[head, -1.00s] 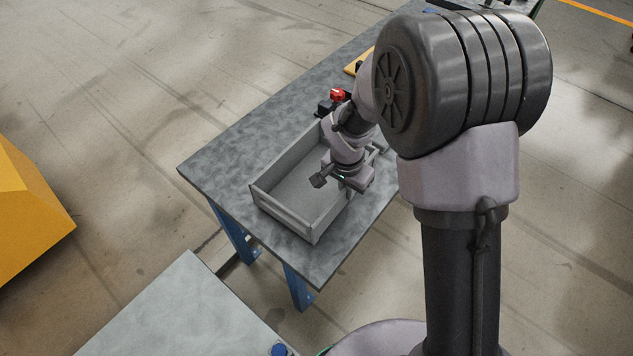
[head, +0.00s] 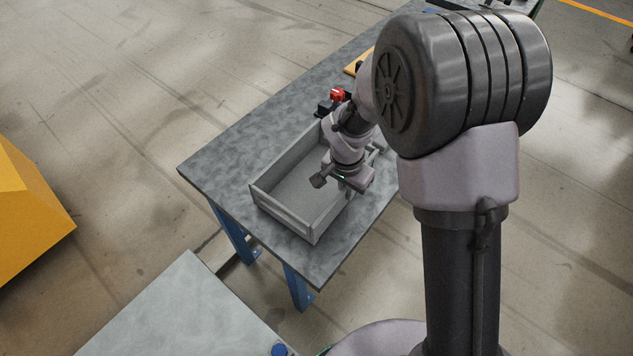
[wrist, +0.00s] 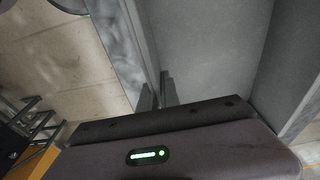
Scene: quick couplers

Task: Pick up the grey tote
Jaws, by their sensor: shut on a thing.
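The grey tote (head: 284,223) is an open, empty-looking box on the grey table, level in the head view. My gripper (head: 348,190) is at the tote's right-hand long wall, pointing down. In the wrist view my gripper's two fingers (wrist: 158,92) are shut on the tote's wall (wrist: 148,40), one on each side. The tote's inside floor and walls (wrist: 205,50) fill the right of that view. My arm hides the tote's far right corner in the head view.
The grey table (head: 222,160) has blue legs and free room left of the tote. A red and black item (head: 335,98) stands behind the tote. Another grey surface (head: 180,310) is at the front left, and a yellow block (head: 28,210) is at the far left.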

